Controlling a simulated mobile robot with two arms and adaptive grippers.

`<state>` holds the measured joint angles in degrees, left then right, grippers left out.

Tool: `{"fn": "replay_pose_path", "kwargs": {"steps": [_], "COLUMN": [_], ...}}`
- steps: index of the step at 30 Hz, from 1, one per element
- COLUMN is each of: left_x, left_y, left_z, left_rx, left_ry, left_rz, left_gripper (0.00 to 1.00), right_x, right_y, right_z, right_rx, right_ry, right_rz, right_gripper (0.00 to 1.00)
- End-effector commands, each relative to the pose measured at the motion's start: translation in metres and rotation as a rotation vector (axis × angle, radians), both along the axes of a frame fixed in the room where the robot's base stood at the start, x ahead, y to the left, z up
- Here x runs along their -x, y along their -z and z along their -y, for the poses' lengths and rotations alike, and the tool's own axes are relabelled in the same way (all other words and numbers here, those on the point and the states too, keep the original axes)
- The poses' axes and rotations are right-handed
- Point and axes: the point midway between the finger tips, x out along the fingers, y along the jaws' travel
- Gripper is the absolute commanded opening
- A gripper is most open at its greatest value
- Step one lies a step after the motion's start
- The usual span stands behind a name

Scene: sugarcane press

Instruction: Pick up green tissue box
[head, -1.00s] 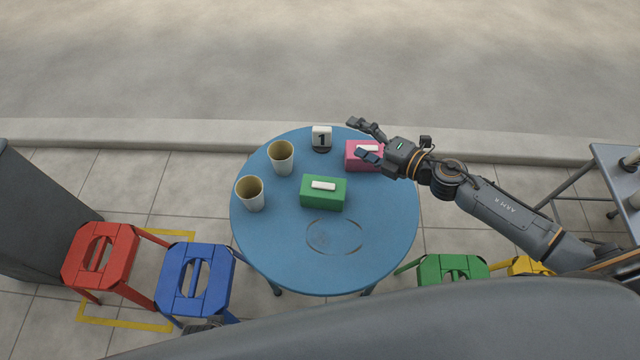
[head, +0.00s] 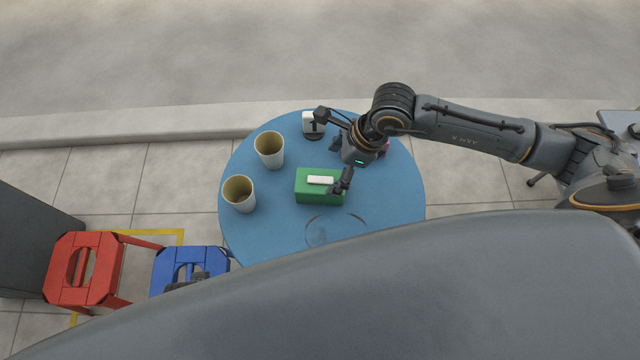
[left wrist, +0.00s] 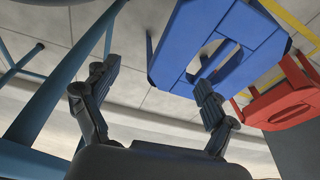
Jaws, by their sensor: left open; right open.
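The green tissue box (head: 312,192) with a white tissue slot on top sits on the round blue table (head: 270,225). My right gripper (head: 328,150) is open over the table. One finger is at the right end of the green box, partly in front of it, and the other is up by the number stand. I cannot tell whether the near finger touches the box. The pink tissue box (head: 384,150) is almost fully hidden behind my right gripper. My left gripper (left wrist: 155,95) is open and empty in the left wrist view, low beside the blue stool (left wrist: 215,50).
Two tan cups (head: 269,150) (head: 239,194) stand left of the green box. The number stand (head: 313,124) is at the table's back. A red stool (head: 85,272) and the blue stool are at the left. My own body hides the table's front.

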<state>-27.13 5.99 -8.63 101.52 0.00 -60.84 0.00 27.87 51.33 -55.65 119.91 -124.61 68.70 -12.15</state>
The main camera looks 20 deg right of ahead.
Motion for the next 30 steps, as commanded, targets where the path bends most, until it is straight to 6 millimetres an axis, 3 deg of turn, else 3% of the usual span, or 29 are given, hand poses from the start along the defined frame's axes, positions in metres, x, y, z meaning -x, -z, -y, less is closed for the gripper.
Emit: {"fn": "replay_pose_path", "kwargs": {"steps": [18,30], "left_x": [-0.009,-0.009], "left_y": [-0.036,-0.039], "left_z": [0.0,0.001], "left_rx": [0.002,0.002], "left_ry": [-0.003,-0.004], "left_rz": [0.021,0.02], "left_gripper": [0.85,0.85], "right_x": [-0.006,-0.007], "right_y": [0.066,0.069], "right_z": [-0.027,-0.029], "right_rx": [-0.004,-0.002], "right_ry": [0.001,0.001], "right_rz": [-0.001,-0.001], "right_gripper": [0.89,0.89]}}
